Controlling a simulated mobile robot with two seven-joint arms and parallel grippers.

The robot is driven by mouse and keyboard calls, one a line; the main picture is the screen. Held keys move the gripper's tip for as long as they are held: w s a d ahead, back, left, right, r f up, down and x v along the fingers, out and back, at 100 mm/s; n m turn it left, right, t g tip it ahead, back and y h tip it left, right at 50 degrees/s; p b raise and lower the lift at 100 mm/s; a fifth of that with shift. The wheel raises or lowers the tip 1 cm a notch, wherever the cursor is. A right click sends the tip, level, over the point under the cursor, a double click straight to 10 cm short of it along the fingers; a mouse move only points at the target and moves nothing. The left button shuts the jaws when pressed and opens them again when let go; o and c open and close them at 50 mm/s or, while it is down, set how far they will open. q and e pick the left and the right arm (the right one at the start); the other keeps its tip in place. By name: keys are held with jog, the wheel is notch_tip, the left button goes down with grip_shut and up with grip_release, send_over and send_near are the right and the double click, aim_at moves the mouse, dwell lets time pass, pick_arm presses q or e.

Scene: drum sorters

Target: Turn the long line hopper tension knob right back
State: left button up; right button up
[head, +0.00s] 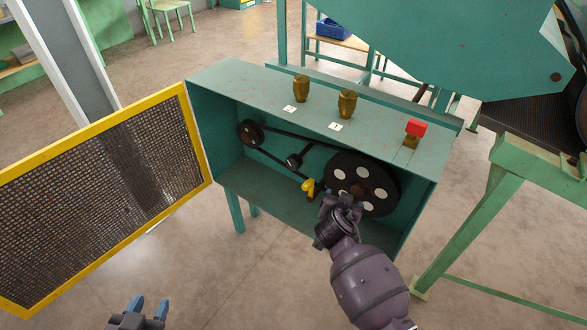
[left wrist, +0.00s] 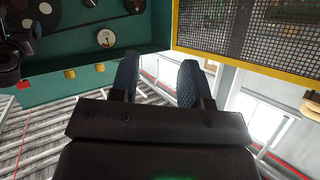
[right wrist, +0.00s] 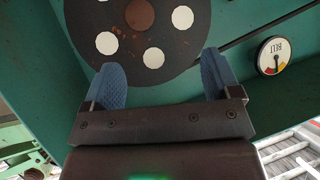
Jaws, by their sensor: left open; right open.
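Two brass knobs stand upright on top of the green drive housing (head: 232,80), a left one (head: 301,88) and a right one (head: 347,104). Each has a small white label in front, too small to read, so I cannot tell which is the long line knob. They show as small yellow-brown pieces in the left wrist view (left wrist: 70,73). My left gripper (head: 140,308) is open and empty at the bottom left, well away from the knobs. My right gripper (right wrist: 162,82) is open in front of the large dark pulley (right wrist: 150,30); its fingers are largely hidden in the head view.
A yellow-framed mesh guard (head: 100,190) stands open at left. A red block (head: 415,127) sits on the housing's right end. A round gauge marked BELT (right wrist: 271,56), a belt and a small yellow piece (head: 309,187) are inside. A green machine overhangs the back right.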

jog(key=w+a+f+m+t+h+b, duration=0.1)
jog(key=w+a+f+m+h+b, duration=0.35)
jog(key=w+a+f+b, duration=0.5)
jog(key=m+t+h+b, duration=0.2)
jog(key=m+b, duration=0.3)
jog(key=b, duration=0.1)
send_near(291, 166)
pick_arm(q)
notch_tip(291, 166, down, 16)
jog(key=s+d+m+g, duration=0.1)
jog(key=s+g, duration=0.1)
jog(key=s, duration=0.1)
jog(key=shift+f+h, duration=0.15)
jog(key=shift+h, duration=0.15)
pick_arm(e)
jog(key=x, duration=1.1)
jog(key=shift+w+d+r, duration=0.1)
jog(key=shift+d+r, duration=0.05)
jog(key=shift+r, duration=0.05)
pick_arm(q)
jog(key=shift+d, duration=0.1)
pick_arm(e)
jog(key=c, duration=0.9)
pick_arm(q)
jog(key=shift+b, duration=0.3)
pick_arm(e)
jog(key=shift+f, duration=0.1)
